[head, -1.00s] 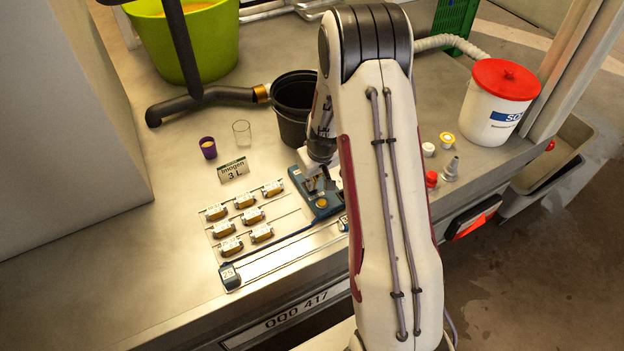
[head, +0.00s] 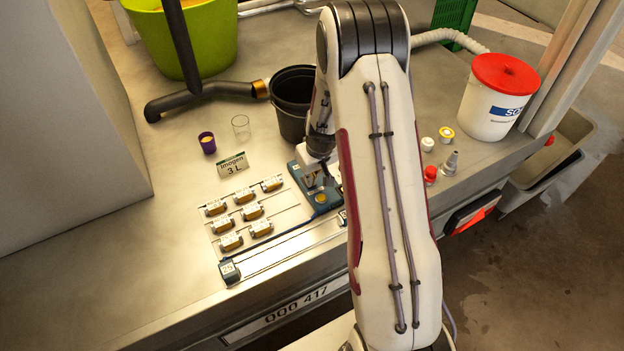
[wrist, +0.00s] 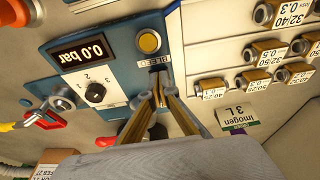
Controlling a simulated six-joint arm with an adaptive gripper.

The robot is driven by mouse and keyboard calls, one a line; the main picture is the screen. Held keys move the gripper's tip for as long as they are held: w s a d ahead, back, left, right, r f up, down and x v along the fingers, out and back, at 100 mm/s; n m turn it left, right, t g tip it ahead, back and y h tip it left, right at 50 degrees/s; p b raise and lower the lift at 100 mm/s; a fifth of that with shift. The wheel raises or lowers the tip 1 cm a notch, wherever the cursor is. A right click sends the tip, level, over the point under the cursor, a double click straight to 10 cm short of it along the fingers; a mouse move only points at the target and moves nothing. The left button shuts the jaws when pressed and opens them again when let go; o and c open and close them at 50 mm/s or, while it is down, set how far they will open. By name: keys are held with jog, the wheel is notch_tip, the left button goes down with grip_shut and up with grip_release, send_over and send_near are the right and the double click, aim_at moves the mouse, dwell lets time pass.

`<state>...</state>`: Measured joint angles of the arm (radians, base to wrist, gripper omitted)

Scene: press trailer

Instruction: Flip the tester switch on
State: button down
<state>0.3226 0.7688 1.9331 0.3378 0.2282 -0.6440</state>
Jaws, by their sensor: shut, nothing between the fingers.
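The tester is a blue box (head: 322,203) on the bench, partly hidden behind my arm. In the wrist view its blue panel (wrist: 120,28) carries a dark display reading 0.0 bar (wrist: 82,50), a black knob (wrist: 95,92) with a numbered scale, and a round yellow button (wrist: 150,41) beside a label reading BLEED. My gripper (wrist: 158,100) is shut and empty, its fingertips at the panel just below the BLEED label, over a dark slot-like part (wrist: 157,70). I cannot tell whether the fingertips touch it. No switch lever shows clearly; the fingers hide part of the panel.
Several small labelled brass-coloured blocks (head: 243,198) sit in rows left of the tester. A sign reading Imogen 3 L (head: 233,164), a purple cup (head: 207,143) and a black bucket (head: 292,92) stand behind. Small bottles (head: 450,162) stand to the right.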

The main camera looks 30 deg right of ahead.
jog(key=shift+w+r, duration=0.2)
jog(key=shift+w, duration=0.25)
jog(key=shift+r, duration=0.2)
jog(key=shift+v, duration=0.9)
jog(key=s+v, duration=0.2)
jog(key=v, duration=0.9)
jog(key=shift+s, duration=0.1)
dwell(0.4)
